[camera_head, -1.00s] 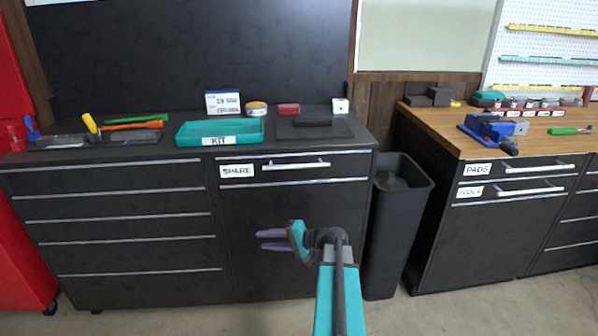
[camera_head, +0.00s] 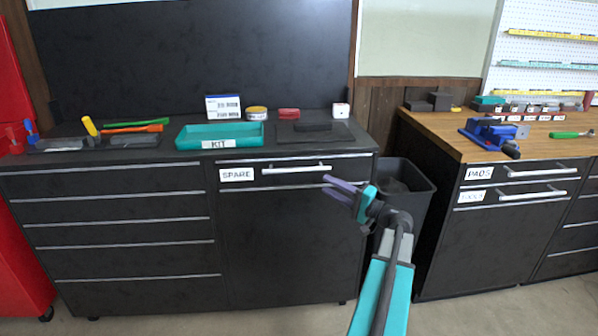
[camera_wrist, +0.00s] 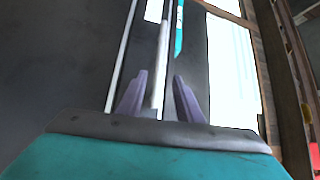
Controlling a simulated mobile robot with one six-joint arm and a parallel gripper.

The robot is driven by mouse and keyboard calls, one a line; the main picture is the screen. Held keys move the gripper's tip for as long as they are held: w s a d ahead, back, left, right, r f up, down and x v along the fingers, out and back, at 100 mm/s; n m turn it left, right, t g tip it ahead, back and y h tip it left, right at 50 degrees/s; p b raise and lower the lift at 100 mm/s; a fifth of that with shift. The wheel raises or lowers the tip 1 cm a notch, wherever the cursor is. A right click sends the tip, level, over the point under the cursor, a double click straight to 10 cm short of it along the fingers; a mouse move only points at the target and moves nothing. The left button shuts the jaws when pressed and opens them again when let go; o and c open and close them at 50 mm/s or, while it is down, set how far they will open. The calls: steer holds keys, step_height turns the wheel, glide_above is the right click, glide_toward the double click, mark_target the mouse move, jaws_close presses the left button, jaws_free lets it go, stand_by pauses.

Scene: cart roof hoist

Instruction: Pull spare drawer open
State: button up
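In the wrist view the fingers (camera_wrist: 158,95) stand either side of a pale bar (camera_wrist: 160,65), which seems to be the handle. Whether the fingers touch it I cannot tell.
A teal KIT tray (camera_head: 190,137) and small items stand on the cabinet top. A dark bin (camera_head: 420,187) stands right of the cabinet, behind my arm. A wooden-topped bench (camera_head: 440,130) with PADS and another labelled drawer is further right. The floor in front is clear.

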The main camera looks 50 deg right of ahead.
mark_target(301, 171)
steer(key=shift+w, duration=0.15)
steer(key=w, duration=0.4)
steer(key=w+a+r, duration=0.1)
steer(key=w, duration=0.4)
steer(key=w+p, duration=0.1)
steer(key=w, duration=0.3)
steer(key=shift+w+a+r, duration=0.2)
steer(key=shift+r, duration=0.2)
jaws_close()
